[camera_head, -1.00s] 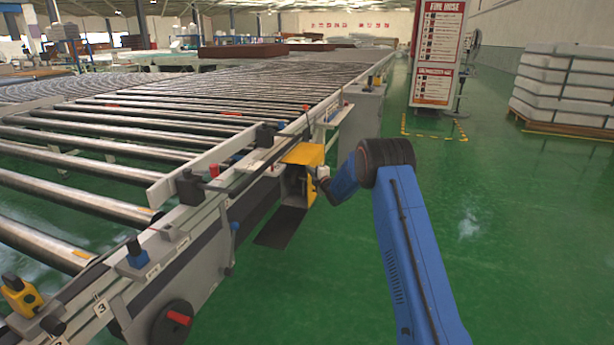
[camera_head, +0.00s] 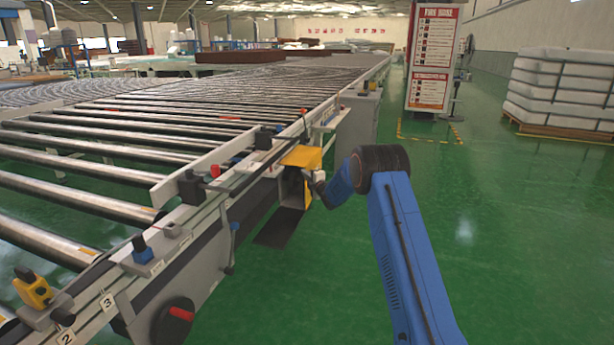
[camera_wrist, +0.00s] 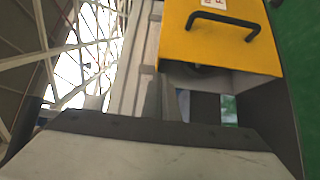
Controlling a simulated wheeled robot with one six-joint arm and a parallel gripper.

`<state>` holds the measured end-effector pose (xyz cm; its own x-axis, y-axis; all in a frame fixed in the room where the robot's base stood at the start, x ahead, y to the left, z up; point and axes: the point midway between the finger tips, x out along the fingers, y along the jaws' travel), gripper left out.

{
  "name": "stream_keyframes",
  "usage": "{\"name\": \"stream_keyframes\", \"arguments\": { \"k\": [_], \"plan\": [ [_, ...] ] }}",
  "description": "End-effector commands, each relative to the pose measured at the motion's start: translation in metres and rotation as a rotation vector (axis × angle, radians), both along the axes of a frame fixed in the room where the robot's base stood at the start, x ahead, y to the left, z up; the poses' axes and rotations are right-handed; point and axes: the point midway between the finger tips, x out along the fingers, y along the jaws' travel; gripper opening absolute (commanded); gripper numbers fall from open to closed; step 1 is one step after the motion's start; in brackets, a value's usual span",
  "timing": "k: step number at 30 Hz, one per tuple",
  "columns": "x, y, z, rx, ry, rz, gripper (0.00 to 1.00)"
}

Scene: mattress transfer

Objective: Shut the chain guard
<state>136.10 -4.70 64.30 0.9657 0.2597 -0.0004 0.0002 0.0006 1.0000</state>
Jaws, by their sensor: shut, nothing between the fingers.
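The chain guard seems to be the yellow cover (camera_head: 302,157) on the side of the roller conveyor. In the wrist view the yellow cover (camera_wrist: 222,45) has a black handle (camera_wrist: 223,22) and a partly visible label. A grey opening with a dark interior shows below its near edge, so the cover stands apart from what is beneath it. My gripper (camera_head: 317,181) is just to the right of and below the cover, small and partly hidden by my wrist. It is shut and empty. I cannot tell whether it touches the cover.
The roller conveyor (camera_head: 130,150) fills the left side, with clamps and knobs along its rail. A dark flat panel (camera_head: 279,228) lies low below the cover. Green floor (camera_head: 500,240) is open to the right. A sign board (camera_head: 432,60) and a stacked pallet (camera_head: 560,90) stand farther back.

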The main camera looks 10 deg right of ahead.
Motion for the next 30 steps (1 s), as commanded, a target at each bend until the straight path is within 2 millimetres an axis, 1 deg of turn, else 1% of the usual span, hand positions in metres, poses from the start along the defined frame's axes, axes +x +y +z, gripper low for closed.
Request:
{"name": "stream_keyframes", "arguments": {
  "k": [1,8,18,21,24,27,30],
  "plan": [
    [0.0,0.002,0.0,0.0,0.001,0.001,0.0],
    [-0.029,-0.007,-0.001,-0.002,0.003,0.0,0.0],
    [-0.079,-0.019,-0.001,-0.001,0.003,0.001,0.0],
    [-0.089,-0.022,-0.001,-0.001,0.003,0.001,0.0],
    [-0.095,-0.023,-0.001,-0.001,0.002,0.001,0.0],
    [-0.1,-0.024,0.004,0.005,0.011,-0.004,0.0],
    [-0.107,-0.026,0.019,0.027,0.037,-0.021,0.0]
  ]
}}
